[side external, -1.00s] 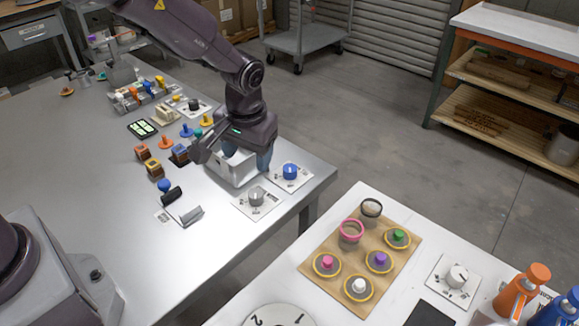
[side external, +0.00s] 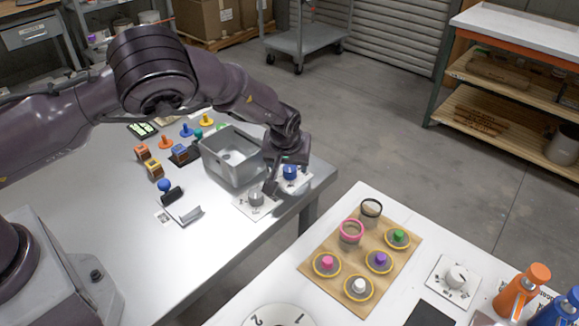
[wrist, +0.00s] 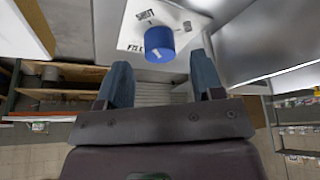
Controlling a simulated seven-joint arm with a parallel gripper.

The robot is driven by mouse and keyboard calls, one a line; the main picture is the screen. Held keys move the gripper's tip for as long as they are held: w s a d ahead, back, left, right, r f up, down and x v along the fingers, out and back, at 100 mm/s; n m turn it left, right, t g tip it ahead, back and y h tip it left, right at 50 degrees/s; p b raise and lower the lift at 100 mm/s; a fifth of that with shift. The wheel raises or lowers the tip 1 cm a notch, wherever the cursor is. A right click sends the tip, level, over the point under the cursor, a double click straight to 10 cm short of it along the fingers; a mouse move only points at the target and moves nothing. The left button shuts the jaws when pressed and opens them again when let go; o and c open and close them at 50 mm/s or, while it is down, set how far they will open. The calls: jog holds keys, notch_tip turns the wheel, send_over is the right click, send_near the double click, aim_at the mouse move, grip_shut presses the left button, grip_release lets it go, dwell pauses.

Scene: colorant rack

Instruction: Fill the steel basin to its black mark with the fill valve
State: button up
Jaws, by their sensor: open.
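The steel basin (side external: 226,163) stands on the metal table, an open box with a grey interior; I cannot make out its black mark or any liquid. The fill valve is a blue knob (side external: 290,172) on a white plate to the right of the basin. In the wrist view the blue knob (wrist: 159,43) has a white pointer line, and its plate (wrist: 140,16) carries "FILL" and "SHUT" labels. My gripper (side external: 287,188) is at the knob. In the wrist view its blue fingers (wrist: 160,75) are spread apart, with the knob just beyond the fingertips, roughly between them.
A grey knob (side external: 256,198) on a white plate sits close to the left of my gripper. Several coloured pegs and blocks (side external: 155,168) stand left of the basin. A white table (side external: 330,300) with a wooden board is at the front right.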

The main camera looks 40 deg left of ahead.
jog(key=shift+x, duration=1.5)
jog(key=shift+c, duration=0.4)
jog(key=c, duration=0.8)
jog(key=shift+a+r+m+h, duration=0.1)
jog(key=shift+m+h, duration=0.4)
jog(key=shift+m, duration=0.6)
jog(key=shift+c, duration=0.2)
jog(key=shift+s+m+h, duration=0.1)
jog(key=shift+m+h, duration=0.2)
jog(key=shift+m, duration=0.6)
jog(key=o, duration=0.9)
jog(key=v, duration=1.2)
jog(key=shift+s+r, duration=0.3)
jog(key=shift+s, duration=0.15)
